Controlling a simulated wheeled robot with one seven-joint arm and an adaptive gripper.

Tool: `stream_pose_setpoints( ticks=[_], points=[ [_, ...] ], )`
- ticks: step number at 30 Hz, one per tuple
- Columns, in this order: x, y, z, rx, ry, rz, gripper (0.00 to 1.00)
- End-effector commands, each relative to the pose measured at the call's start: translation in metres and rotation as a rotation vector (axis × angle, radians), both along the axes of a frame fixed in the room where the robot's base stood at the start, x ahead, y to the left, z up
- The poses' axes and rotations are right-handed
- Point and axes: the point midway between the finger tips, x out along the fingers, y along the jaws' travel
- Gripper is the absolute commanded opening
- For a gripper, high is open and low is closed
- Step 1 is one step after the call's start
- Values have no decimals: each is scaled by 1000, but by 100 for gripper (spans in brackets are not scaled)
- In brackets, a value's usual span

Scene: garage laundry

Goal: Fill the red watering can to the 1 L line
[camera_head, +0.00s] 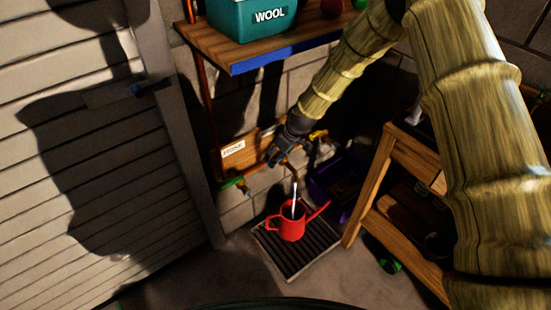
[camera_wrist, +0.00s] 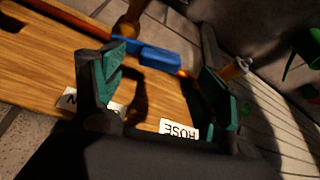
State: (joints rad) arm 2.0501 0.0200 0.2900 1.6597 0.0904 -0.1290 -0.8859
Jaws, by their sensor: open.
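The red watering can (camera_head: 291,229) stands upright on a dark floor grate in the head view. A thin pale streak (camera_head: 295,195), which looks like running water, drops into its top. The water level and 1 L line cannot be seen. My gripper (camera_head: 275,155) is at the wooden wall board, above and slightly left of the can. In the wrist view my gripper (camera_wrist: 165,65) is open, its teal-padded fingers either side of a blue lever handle (camera_wrist: 155,56). Whether they touch it is unclear. A "HOSE" label (camera_wrist: 180,129) shows upside down on the board (camera_wrist: 45,50).
The grate (camera_head: 293,267) lies against the block wall. A wooden bench (camera_head: 362,195) stands to its right, with a dark purple crate (camera_head: 322,190) beside it. A shelf (camera_head: 245,52) with a teal WOOL box (camera_head: 255,16) hangs above. A green-handled tap (camera_head: 235,183) is left of the can.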

Motion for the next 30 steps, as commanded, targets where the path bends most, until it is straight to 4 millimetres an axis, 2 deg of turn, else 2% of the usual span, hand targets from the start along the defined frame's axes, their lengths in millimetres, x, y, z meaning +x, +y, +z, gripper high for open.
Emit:
stream_pose_setpoints(
  ticks=[3,9,21,30],
  points=[
    [4,5,-16,0,0,0,73],
    [8,10,-31,0,0,-2,73],
    [9,11,-35,0,0,-1,73],
    [9,11,-35,0,0,-1,19]
  ],
)
